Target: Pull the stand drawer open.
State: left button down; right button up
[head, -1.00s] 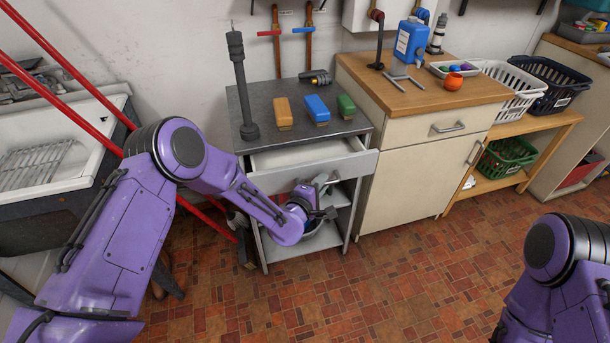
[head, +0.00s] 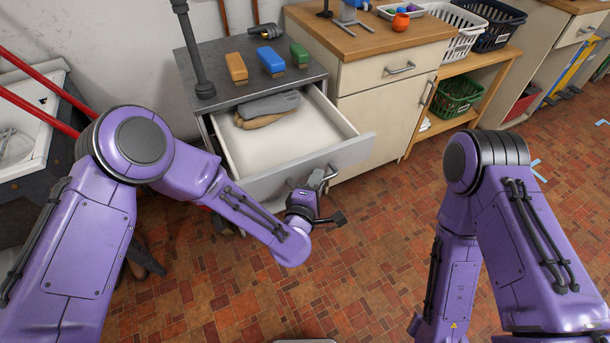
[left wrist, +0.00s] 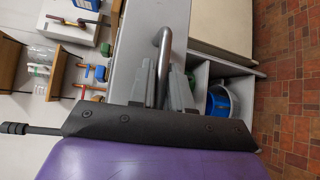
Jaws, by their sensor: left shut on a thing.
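The stand drawer (head: 290,145) is pulled well out of the grey metal stand (head: 222,97), showing its white inside. A grey and tan pair of gloves (head: 262,110) lies at its back left. My left gripper (head: 318,180) is at the drawer front, shut on the metal bar handle (head: 331,174). In the left wrist view the curved handle (left wrist: 163,42) runs down between the fingers of my left gripper (left wrist: 166,88), beside the grey drawer front (left wrist: 128,55). My right arm shows at the right of the head view, but its gripper is out of the picture.
A cream cabinet (head: 380,110) stands close on the right. A blue bucket (left wrist: 220,102) sits on the shelf below. The tiled floor in front is clear.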

pick_arm(q)
jog(key=shift+s, duration=0.1)
dwell(0.3)
jog(key=c, duration=1.2)
grip_release()
jog(key=shift+o, duration=0.2)
jog(key=b+v, duration=0.1)
jog(key=v, duration=0.9)
jog(key=shift+s, duration=0.25)
jog(key=shift+a, duration=0.1)
